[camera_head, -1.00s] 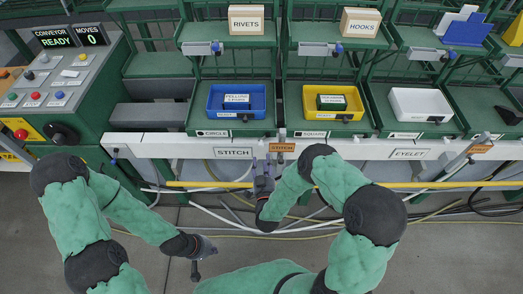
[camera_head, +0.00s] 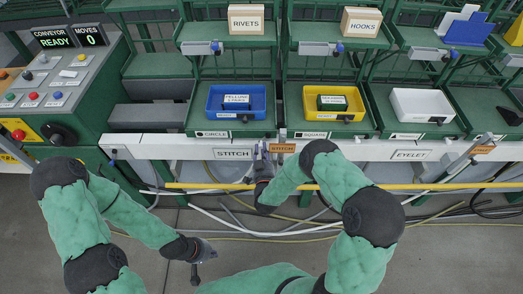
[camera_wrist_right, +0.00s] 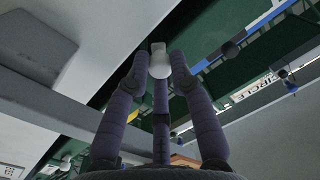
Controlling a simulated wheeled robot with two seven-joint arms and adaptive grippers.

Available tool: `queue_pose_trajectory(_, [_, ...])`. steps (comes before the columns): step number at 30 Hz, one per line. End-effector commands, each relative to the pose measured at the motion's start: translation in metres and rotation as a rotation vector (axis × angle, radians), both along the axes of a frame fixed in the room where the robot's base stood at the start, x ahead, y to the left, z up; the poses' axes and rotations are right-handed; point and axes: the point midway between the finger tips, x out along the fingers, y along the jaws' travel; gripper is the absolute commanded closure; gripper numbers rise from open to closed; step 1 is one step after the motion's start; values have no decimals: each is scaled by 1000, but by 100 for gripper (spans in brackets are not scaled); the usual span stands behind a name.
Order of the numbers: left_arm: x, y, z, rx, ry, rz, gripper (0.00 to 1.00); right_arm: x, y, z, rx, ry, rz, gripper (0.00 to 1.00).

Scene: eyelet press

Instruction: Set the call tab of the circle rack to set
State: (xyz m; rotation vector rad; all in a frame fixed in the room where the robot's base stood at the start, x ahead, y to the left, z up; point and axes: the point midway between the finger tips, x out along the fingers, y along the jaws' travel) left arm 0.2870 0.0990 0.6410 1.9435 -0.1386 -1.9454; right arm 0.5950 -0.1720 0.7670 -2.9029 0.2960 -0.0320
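The circle rack's label (camera_head: 215,134) is on the lower shelf front, under a blue bin (camera_head: 256,103). A small dark knob (camera_head: 246,118) shows at that bin's front edge; I cannot tell whether it is the call tab or how it is set. My right gripper (camera_head: 263,148) is at the white rail, below the bin and right of the STITCH sign (camera_head: 232,154). In the right wrist view its fingers (camera_wrist_right: 160,64) are apart, with a small white piece (camera_wrist_right: 158,63) seen between the tips; contact is unclear. My left gripper (camera_head: 198,262) is low over the floor, its opening unclear.
An orange tag (camera_head: 282,148) is beside my right gripper. The square rack's yellow bin (camera_head: 351,105) and a white bin (camera_head: 420,104) stand to the right. A control console (camera_head: 52,90) reading READY is at left. A yellow pipe (camera_head: 400,186) and cables run below the rail.

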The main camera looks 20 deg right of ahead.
Motion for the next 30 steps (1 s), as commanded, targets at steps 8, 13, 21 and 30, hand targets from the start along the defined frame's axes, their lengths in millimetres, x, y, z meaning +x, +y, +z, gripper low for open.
queue_pose_trajectory(8, [0, 0, -3, 0, 0, 0, 100, 0, -2, -1, -38, 10, 0, 100])
queue_pose_trajectory(13, [0, 0, -8, 0, 0, 0, 100, -1, -5, -4, -141, 38, -2, 100])
queue_pose_trajectory(21, [0, 0, -8, 0, 0, 0, 100, -1, -7, -4, -182, 50, -1, 100])
queue_pose_trajectory(30, [0, 0, -8, 0, 0, 0, 100, -1, -7, -4, -181, 50, -1, 54])
